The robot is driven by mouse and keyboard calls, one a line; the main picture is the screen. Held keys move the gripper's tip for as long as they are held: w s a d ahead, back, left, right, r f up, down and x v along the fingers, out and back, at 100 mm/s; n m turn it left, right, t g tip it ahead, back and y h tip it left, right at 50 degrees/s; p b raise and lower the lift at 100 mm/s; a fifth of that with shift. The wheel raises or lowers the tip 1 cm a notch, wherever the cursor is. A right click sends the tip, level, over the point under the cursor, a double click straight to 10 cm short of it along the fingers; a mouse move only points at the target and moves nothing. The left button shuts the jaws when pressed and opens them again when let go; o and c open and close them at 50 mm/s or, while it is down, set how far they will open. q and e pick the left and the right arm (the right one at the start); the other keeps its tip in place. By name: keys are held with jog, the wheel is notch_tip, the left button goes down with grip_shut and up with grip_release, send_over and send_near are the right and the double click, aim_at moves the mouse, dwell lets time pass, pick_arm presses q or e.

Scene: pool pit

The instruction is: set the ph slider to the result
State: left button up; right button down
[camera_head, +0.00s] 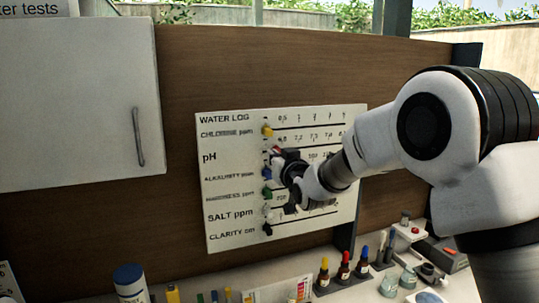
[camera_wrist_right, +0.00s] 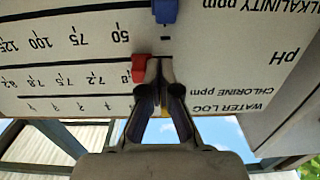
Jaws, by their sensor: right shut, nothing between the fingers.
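The WATER LOG board (camera_head: 225,215) hangs on the brown panel, with printed scales and coloured sliders. The pH row's red slider (camera_head: 277,150) is at the low end of its scale, partly hidden by my right gripper. In the wrist view, which is upside down, the red slider (camera_wrist_right: 139,67) covers part of the lowest number; 7.2, 7.5, 7.8 and 8.2 show beyond it. My right gripper (camera_head: 284,160) is shut and empty. Its tips (camera_wrist_right: 158,62) sit close beside the slider, on the pH label side; I cannot tell whether they touch it.
A yellow slider (camera_head: 267,130) is above, and a blue slider (camera_head: 266,173) below, with green (camera_head: 267,191), white and black ones further down. A white cabinet (camera_head: 80,110) stands left. Bottles (camera_head: 344,266) and test items fill the counter below.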

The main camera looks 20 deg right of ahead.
jog(key=s+b, duration=0.4)
jog(key=s, duration=0.3)
dwell(0.9)
jog(key=shift+d, duration=0.1)
